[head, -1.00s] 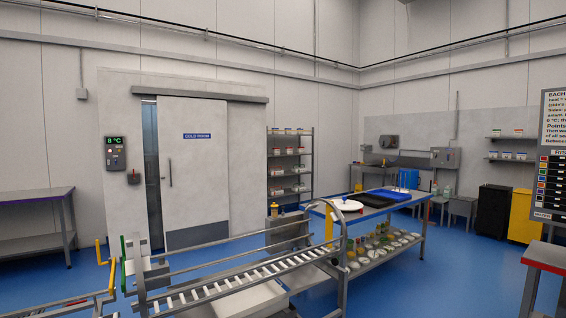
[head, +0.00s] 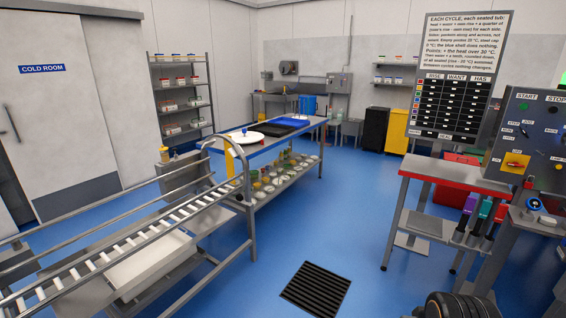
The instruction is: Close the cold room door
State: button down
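The cold room door (head: 75,120) is a pale sliding panel at the left of the head view. It has a blue COLD ROOM sign (head: 42,69), a dark vertical handle (head: 12,122) and a grey kick plate (head: 78,196). The picture's left edge cuts off most of the doorway side, so how far the door stands open does not show now. I cannot make out my gripper in this view.
A roller conveyor (head: 130,235) with metal rails stands between me and the door. A bench (head: 285,145) with trays is in the middle. Blue floor around the black floor grate (head: 315,288) is clear.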

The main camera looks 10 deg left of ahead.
aim_at(56, 122)
jog(key=i, duration=11.65)
jog(key=u, duration=2.9)
jog(key=i, duration=0.3)
jog(key=z, duration=0.05)
